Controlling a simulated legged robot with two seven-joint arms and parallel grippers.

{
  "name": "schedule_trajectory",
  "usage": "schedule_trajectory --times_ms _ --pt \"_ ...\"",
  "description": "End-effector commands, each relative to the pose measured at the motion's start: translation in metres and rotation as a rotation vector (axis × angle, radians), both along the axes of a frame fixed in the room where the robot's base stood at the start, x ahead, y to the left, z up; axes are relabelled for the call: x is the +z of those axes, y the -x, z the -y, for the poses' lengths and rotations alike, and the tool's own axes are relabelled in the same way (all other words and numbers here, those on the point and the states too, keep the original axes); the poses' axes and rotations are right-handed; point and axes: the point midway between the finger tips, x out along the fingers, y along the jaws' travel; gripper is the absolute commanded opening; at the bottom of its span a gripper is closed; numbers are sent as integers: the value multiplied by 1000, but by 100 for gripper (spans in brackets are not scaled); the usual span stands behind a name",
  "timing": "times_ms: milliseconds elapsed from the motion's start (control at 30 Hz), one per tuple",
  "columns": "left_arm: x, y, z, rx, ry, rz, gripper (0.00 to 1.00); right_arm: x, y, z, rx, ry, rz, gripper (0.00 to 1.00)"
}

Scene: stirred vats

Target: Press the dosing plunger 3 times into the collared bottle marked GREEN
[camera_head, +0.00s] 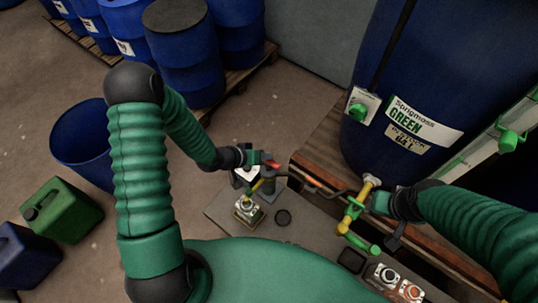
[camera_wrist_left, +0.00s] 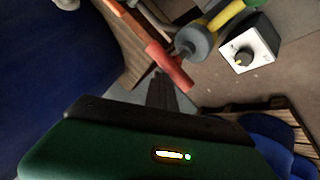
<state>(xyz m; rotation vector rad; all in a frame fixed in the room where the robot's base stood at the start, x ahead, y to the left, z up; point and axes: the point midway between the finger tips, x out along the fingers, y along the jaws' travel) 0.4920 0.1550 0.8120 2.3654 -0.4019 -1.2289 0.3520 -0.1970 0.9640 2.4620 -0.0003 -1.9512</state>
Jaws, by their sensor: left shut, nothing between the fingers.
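My left gripper (camera_head: 254,158) is shut and empty, beside a red-tipped handle (camera_head: 272,164). In the left wrist view its dark fingers (camera_wrist_left: 162,92) reach up to the red handle (camera_wrist_left: 170,68); I cannot tell whether they touch. A grey and yellow piece (camera_wrist_left: 195,40) is just beyond it. Below the left gripper, a small squat bottle (camera_head: 248,210) stands upright on a grey board; its marking is too small to read. I cannot clearly make out the plunger. My right gripper (camera_head: 383,203) is beside the yellow and green tap (camera_head: 352,212); its fingers are unclear.
A large blue vat (camera_head: 385,145) labelled Sprigmoss GREEN stands on a wooden platform. Controls with white and orange knobs (camera_head: 411,291) are at front right. Blue drums, a blue tub (camera_head: 82,140) and a green canister (camera_head: 62,212) stand left.

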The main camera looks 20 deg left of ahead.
Motion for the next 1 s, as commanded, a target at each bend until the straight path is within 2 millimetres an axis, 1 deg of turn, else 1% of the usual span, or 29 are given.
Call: schedule_trajectory --times_ms 1000 --pt "-14 1 0 0 0 -3 0 -9 0 0 0 0 0 46"
